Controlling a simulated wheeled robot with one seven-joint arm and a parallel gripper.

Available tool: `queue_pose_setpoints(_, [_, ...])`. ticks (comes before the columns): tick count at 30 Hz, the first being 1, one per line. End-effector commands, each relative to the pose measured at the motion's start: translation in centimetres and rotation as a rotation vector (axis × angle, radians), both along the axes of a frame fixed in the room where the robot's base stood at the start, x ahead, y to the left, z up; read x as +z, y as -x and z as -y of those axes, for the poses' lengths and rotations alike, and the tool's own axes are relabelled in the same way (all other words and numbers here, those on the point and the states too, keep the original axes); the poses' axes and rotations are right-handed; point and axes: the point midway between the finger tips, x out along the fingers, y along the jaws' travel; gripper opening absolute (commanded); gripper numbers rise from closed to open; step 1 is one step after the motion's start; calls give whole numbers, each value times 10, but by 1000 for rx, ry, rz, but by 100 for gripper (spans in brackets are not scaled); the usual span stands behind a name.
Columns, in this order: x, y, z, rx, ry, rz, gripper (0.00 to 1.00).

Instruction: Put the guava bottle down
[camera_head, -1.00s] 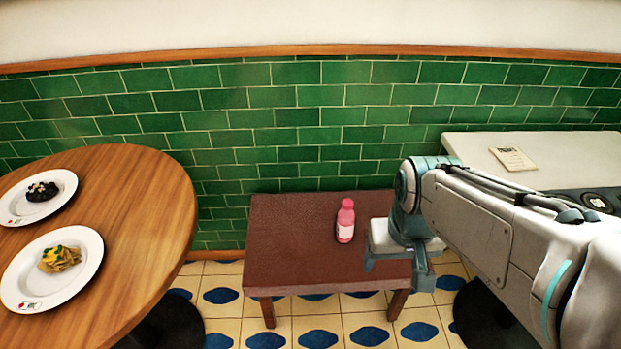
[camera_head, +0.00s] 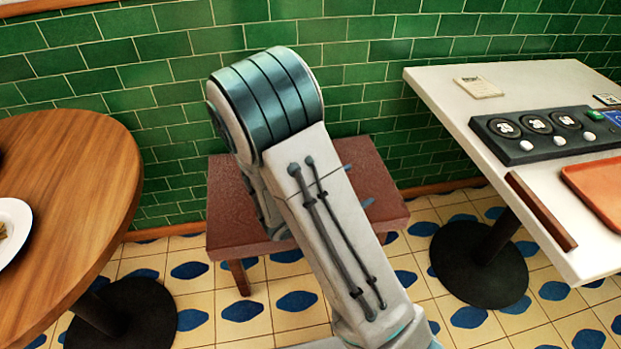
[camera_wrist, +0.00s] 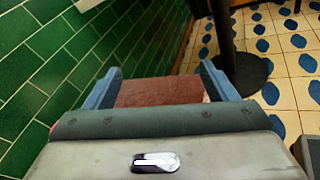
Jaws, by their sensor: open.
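The guava bottle cannot be made out now; my arm covers much of the low red-brown table (camera_head: 388,192) in the head view. My gripper (camera_wrist: 160,82) is open in the wrist view, its two blue fingers wide apart with nothing between them but a view of the tabletop (camera_wrist: 160,92). In the head view only the blue fingertips show past my arm, over the table's right part. A small reddish patch at the left edge of my gripper in the wrist view is too little to identify.
A round wooden table (camera_head: 75,175) with a plate (camera_head: 12,232) stands at left. At right a white table (camera_head: 440,85) holds a dark panel with dials (camera_head: 535,130), an orange tray (camera_head: 600,185) and a card (camera_head: 478,87). The green tiled wall (camera_head: 360,50) runs behind.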

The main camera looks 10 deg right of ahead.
Motion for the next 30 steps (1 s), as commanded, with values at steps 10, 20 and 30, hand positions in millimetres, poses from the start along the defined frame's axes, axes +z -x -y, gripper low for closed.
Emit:
queue_pose_setpoints(10, [-97, -63, -97, 585, 320, -128, 79])
queue_pose_setpoints(20, [-116, -92, -105, 691, 363, -144, 79])
queue_pose_setpoints(30, [-115, -142, -81, 693, 361, -145, 79])
